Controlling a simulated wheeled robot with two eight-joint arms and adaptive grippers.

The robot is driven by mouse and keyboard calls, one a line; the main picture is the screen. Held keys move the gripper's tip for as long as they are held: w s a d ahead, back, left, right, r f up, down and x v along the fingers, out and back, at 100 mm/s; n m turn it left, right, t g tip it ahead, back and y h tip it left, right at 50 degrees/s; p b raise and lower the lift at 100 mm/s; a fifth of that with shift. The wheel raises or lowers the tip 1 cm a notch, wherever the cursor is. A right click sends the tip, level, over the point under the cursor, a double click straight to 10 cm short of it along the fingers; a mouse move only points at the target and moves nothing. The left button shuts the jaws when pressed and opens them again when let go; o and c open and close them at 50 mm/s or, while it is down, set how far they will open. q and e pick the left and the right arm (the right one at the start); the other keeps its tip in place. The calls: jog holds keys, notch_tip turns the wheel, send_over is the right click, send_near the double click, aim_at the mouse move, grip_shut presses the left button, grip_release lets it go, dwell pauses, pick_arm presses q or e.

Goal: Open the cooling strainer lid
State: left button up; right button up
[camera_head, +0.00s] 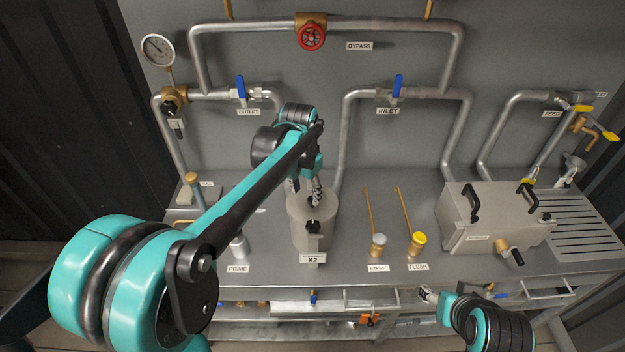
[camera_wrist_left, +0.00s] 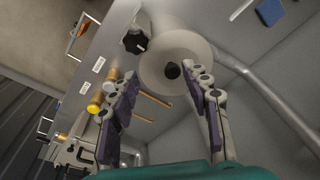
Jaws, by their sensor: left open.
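The cooling strainer looks to be the grey upright cylinder (camera_head: 312,232) marked K2, standing on the bench in the head view. Its round pale lid (camera_wrist_left: 190,48) shows in the left wrist view with a small dark knob (camera_wrist_left: 172,70) at its middle, and looks closed. My left gripper (camera_head: 314,194) is above the lid, pointing down. In the left wrist view its open fingers (camera_wrist_left: 163,73) are spread either side of the small knob. Contact is unclear.
Pipes with blue-handled valves (camera_head: 241,88) (camera_head: 398,86) run behind the strainer. A grey box (camera_head: 490,215) is farther right. Part of my right arm (camera_head: 485,325) shows at the bottom right.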

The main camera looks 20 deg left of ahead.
pick_arm(q)
jog(key=shift+m+g, duration=0.6)
jog(key=shift+g, duration=0.2)
jog(key=w+p, duration=0.2)
jog(key=w, duration=0.3)
jog(key=shift+w+f+p, duration=0.1)
jog(key=shift+w+p, duration=0.2)
jog(key=shift+p, duration=0.1)
jog(key=shift+w+f, duration=0.3)
jog(key=shift+f, duration=0.25)
notch_tip(320, 180, down, 7)
jog(key=shift+f+b, duration=0.2)
jog(key=shift+b, duration=0.3)
pick_arm(e)
notch_tip(320, 180, up, 3)
jog(key=shift+r, duration=0.1)
pick_arm(q)
grip_shut()
